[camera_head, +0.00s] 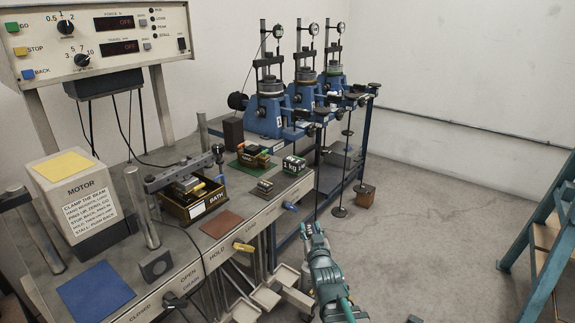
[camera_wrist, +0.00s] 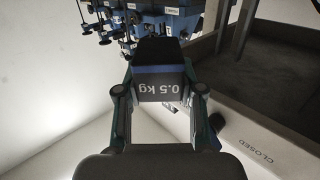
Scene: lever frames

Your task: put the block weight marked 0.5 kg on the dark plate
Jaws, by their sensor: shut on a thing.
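The block weight marked 0.5 kg (camera_wrist: 160,88) is between the fingers of my gripper (camera_wrist: 161,97) in the wrist view. Its label reads upside down, and it has a dark top and a blue band. In the head view my gripper (camera_head: 313,231) is shut, in front of the bench's right end, and the block is too small to make out there. A dark round plate (camera_head: 338,212) hangs low on a rod beyond my gripper, apart from it. I cannot tell for certain that this is the named dark plate.
A bench (camera_head: 190,255) carries a motor box (camera_head: 75,205), a bath (camera_head: 196,203), blue (camera_head: 95,290) and brown (camera_head: 221,223) mats and small blocks (camera_head: 294,165). Blue lever frames (camera_head: 270,112) stand behind. A blue ladder (camera_head: 545,255) is at right; open floor lies between.

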